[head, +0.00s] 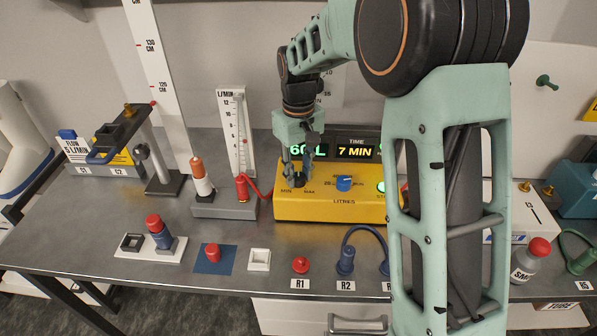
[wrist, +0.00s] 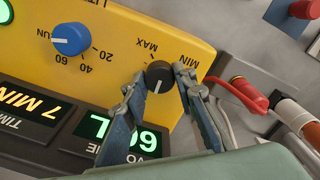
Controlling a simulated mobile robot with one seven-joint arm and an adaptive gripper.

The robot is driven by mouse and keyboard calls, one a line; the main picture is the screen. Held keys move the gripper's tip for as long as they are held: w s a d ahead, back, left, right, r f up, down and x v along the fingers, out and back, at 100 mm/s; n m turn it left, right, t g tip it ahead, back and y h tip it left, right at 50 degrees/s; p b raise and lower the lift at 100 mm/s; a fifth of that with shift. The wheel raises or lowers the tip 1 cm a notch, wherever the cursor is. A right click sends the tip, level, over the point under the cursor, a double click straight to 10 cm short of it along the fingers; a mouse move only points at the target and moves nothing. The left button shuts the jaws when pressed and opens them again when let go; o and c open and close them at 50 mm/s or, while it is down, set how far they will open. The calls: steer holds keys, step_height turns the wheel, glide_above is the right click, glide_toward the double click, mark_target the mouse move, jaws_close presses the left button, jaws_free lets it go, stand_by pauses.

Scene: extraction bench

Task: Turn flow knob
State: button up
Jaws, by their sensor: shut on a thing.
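The flow knob is a small black dial with a white pointer line, between the MIN and MAX marks on the yellow unit (head: 330,208). In the wrist view the black knob (wrist: 159,76) sits between my two fingertips, its pointer facing down in the picture. My gripper (head: 299,178) comes down onto the left part of the unit's front face in the head view. In the wrist view my gripper (wrist: 160,77) is shut on the knob, one finger on each side. In the head view the fingers partly hide the knob.
A blue litres knob (head: 344,183) is close to the right of my gripper. Displays read 60 L and 7 MIN. A flowmeter (head: 236,135) and a red connector (head: 241,187) with red tube stand just left. Red and blue fittings lie along the bench front.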

mark_target(298, 176)
steer(key=shift+n, duration=0.8)
steer(key=o, duration=1.2)
steer(key=shift+c, duration=0.2)
step_height(298, 176, up, 12)
steer(key=shift+r, duration=0.1)
